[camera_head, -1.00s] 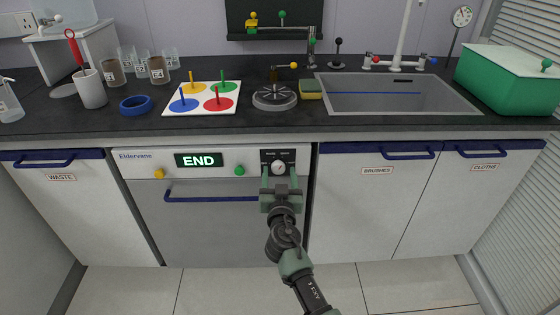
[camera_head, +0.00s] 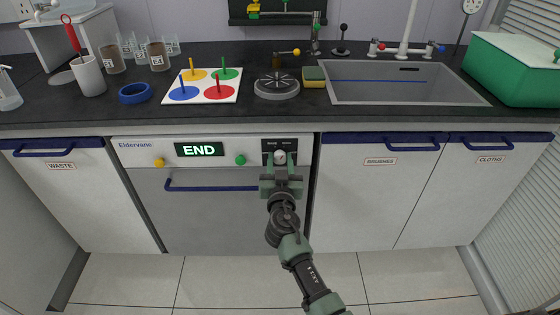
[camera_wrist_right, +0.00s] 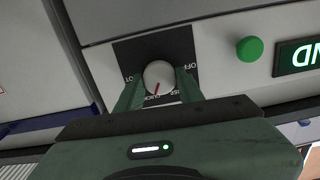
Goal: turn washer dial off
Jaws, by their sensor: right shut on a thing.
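The washer (camera_head: 215,210) has a white front panel with a lit display (camera_head: 199,149) reading END. Its dial (camera_head: 280,157) is a round pale knob on a black plate at the panel's right. The dial also shows in the right wrist view (camera_wrist_right: 158,77), with a red pointer line, and the plate's lettering is partly covered. My right gripper (camera_head: 280,168) is at the dial. In the right wrist view, its green fingers (camera_wrist_right: 158,88) are on both sides of the knob, shut on it. My left gripper is not in view.
A green button (camera_head: 240,160) and a yellow button (camera_head: 159,162) sit on the panel. A blue handle bar (camera_head: 210,188) crosses the washer door. Cabinets flank the washer. The worktop (camera_head: 150,113) above holds a sink (camera_head: 400,90), coloured pegs and jars.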

